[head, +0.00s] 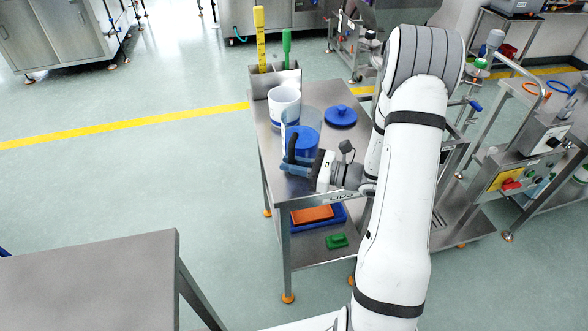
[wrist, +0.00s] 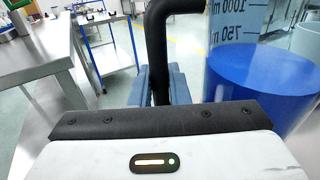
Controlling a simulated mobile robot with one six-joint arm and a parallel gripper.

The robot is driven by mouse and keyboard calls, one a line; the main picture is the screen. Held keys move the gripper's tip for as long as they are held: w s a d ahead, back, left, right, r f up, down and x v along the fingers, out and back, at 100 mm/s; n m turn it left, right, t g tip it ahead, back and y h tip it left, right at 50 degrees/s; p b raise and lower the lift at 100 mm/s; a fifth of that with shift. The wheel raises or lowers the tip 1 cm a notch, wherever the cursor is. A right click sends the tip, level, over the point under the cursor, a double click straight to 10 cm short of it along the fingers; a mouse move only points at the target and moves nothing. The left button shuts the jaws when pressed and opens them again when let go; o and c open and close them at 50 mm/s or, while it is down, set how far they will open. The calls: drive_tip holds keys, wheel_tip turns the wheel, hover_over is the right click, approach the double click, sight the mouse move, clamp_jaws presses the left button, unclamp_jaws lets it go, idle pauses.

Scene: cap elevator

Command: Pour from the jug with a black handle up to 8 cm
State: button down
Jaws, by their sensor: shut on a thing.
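The clear jug (head: 310,119) with blue liquid (head: 305,141) stands on the steel cart top, upright as far as I see. In the wrist view the liquid (wrist: 262,85) lies a little below the 750 mark. My gripper (head: 293,167) is shut on the jug's black handle (head: 292,148). The wrist view shows my fingers (wrist: 160,85) on both sides of the lower handle (wrist: 159,40). A white pot (head: 284,98) stands behind the jug; its open top shows, its inside level is not clear. It also shows at the wrist view's right edge (wrist: 306,40).
A blue lid (head: 341,116) lies right of the jug. A metal holder (head: 262,80) at the back carries a yellow stick (head: 260,40) and a green stick (head: 287,48). The lower shelf has an orange block (head: 312,215) and a green object (head: 337,241). A steel table (head: 90,280) stands front left.

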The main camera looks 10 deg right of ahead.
drive_tip(key=shift+f, duration=1)
drive_tip(key=shift+f, duration=0.15)
drive_tip(key=c, duration=1.4)
unclamp_jaws()
drive_tip(key=shift+f, duration=0.15)
